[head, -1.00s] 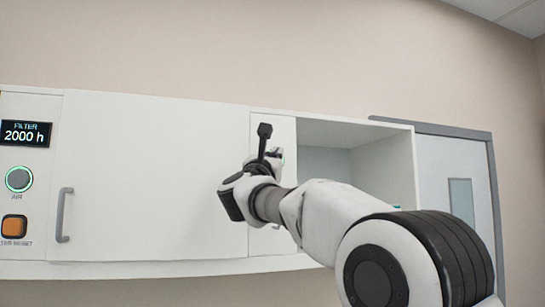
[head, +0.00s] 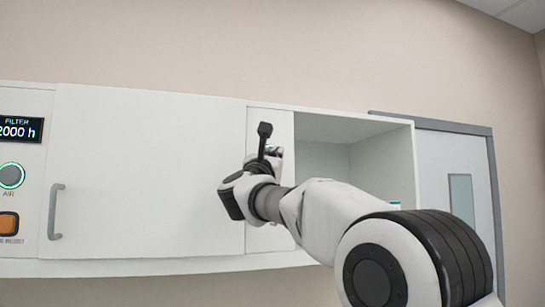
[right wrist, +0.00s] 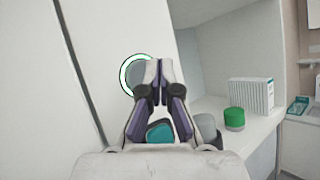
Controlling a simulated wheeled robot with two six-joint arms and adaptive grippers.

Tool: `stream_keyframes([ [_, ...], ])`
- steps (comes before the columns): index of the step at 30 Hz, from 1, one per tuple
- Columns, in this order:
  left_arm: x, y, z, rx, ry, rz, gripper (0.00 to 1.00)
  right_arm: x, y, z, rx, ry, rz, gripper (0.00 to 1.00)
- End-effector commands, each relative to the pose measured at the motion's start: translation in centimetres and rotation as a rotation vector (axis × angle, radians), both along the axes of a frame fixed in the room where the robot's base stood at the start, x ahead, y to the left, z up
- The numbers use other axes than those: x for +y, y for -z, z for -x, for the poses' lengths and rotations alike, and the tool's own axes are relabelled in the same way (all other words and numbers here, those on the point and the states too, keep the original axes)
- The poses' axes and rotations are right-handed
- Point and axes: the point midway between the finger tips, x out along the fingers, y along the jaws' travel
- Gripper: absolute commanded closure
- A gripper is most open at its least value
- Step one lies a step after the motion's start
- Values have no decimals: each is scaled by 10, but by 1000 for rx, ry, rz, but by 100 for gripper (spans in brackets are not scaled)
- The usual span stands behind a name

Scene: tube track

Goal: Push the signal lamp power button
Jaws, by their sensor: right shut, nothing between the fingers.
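A round grey button with a glowing green ring (right wrist: 134,74) is on the white panel in the right wrist view. No label on it is readable, so I cannot tell for sure that it is the signal lamp's. My right gripper (right wrist: 154,68) is shut and empty. Its fingertips overlap the right side of the ring in the picture; contact is not clear. In the head view my right gripper (head: 274,152) is in front of the narrow white panel (head: 283,122), and my wrist hides the panel's lower part. My left gripper is not in view.
An open shelf bay (head: 325,160) is just right of the panel. It holds a green-capped jar (right wrist: 234,118) and a white ribbed box (right wrist: 251,94). A closed cabinet door (head: 150,170) is left, beside an AIR button (head: 11,175) and an orange button (head: 8,222).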

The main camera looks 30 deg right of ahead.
Motion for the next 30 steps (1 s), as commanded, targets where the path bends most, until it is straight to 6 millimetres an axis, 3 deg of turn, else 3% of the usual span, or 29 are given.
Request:
stream_keyframes([
  [30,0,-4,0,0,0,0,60,-1,-2,-12,0,-1,0,100],
])
